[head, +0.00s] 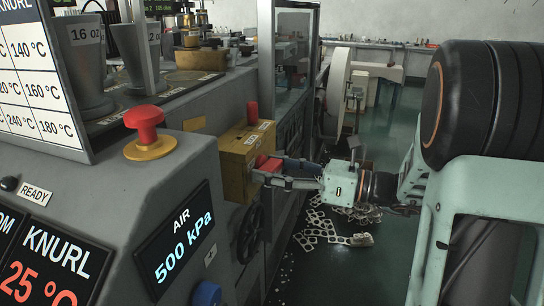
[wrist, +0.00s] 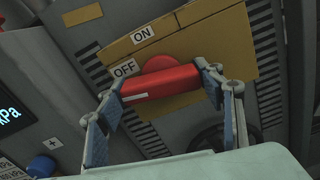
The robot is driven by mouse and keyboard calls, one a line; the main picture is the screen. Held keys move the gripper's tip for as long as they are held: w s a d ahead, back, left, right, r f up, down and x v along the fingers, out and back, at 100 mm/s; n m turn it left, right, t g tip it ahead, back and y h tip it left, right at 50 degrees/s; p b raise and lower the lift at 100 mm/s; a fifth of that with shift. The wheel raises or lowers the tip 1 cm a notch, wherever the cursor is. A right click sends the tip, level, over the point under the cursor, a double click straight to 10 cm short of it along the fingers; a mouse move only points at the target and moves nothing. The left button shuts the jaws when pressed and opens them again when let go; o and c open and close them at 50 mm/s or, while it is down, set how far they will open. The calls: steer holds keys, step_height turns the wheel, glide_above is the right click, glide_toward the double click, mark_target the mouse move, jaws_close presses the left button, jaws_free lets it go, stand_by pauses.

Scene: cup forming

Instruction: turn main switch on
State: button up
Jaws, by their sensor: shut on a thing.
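The main switch is a yellow box (head: 238,160) on the side of the grey machine, with a red handle (head: 268,163). In the wrist view, the red handle (wrist: 160,84) is a bar in front of a yellow plate (wrist: 215,45). An ON label (wrist: 143,34) is up the plate and an OFF label (wrist: 125,69) is lower. The handle lies beside the OFF label. My gripper (head: 272,172) reaches the handle from the right. In the wrist view its two fingers (wrist: 163,86) are shut on the handle's ends.
A red mushroom button (head: 145,120) on a yellow base stands on the machine top. An air display (head: 183,240) reads 500 kPa. A black handwheel (head: 250,234) sits below the switch box. Punched metal scrap (head: 340,225) lies on the floor.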

steer(key=m+p, duration=0.2)
steer(key=p, duration=0.2)
steer(key=r+m+p, duration=0.1)
steer(key=m+p, duration=0.1)
steer(key=p, duration=0.1)
steer(key=shift+p, duration=0.4)
steer(key=m+p, duration=0.4)
steer(key=p, duration=0.3)
steer(key=shift+p, duration=0.3)
steer(key=m+p, duration=0.4)
steer(key=p, duration=0.2)
steer(key=shift+w+f+m, duration=0.1)
steer(key=shift+m, duration=0.3)
steer(key=m+p, duration=0.2)
steer(key=p, duration=0.1)
steer(key=shift+f+m, duration=0.2)
steer(key=shift+m, duration=0.2)
steer(key=shift+f, duration=0.1)
steer(key=o, duration=1.2)
steer(key=shift+c, duration=0.2)
steer(key=shift+d, duration=0.1)
steer(key=v, duration=1.2)
